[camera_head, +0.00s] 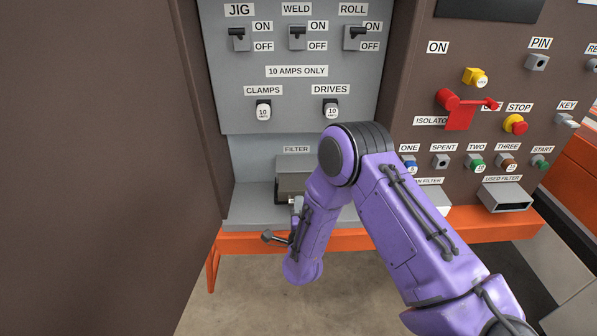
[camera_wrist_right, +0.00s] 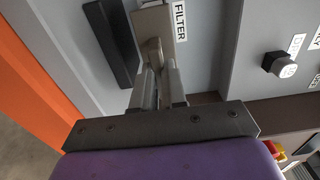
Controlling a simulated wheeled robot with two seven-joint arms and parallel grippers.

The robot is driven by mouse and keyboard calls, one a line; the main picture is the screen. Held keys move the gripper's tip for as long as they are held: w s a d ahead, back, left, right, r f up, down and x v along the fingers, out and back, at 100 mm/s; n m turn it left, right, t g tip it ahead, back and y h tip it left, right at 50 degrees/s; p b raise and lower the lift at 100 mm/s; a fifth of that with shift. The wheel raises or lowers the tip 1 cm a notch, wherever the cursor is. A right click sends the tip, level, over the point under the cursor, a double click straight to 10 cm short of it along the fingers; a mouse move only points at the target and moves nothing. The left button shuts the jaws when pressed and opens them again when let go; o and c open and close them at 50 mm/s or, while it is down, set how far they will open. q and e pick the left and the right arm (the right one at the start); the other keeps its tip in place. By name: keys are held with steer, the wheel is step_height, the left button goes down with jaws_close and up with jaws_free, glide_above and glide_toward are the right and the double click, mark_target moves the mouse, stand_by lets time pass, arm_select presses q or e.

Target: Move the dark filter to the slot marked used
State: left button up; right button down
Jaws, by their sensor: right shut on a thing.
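The grey filter box (camera_head: 293,180) stands under the FILTER label on the left panel, partly behind my right arm. My right gripper (camera_head: 297,203) is at its front, mostly hidden by the arm in the head view. In the right wrist view, my right gripper (camera_wrist_right: 158,80) is shut on a small pale knob or handle (camera_wrist_right: 151,52) in front of a beige-grey block (camera_wrist_right: 155,22). I cannot tell whether that block is the dark filter or a cover. The used filter slot (camera_head: 506,196), an open grey box, is on the right panel. My left gripper is out of view.
A dark bar (camera_wrist_right: 110,45) lies beside the held part in the right wrist view. A second filter box (camera_head: 434,198) is partly behind my arm. Buttons and a red isolator handle (camera_head: 460,108) stick out of the right panel. A brown wall (camera_head: 90,150) closes off the left.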

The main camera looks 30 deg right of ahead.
steer(key=shift+v, duration=1.55)
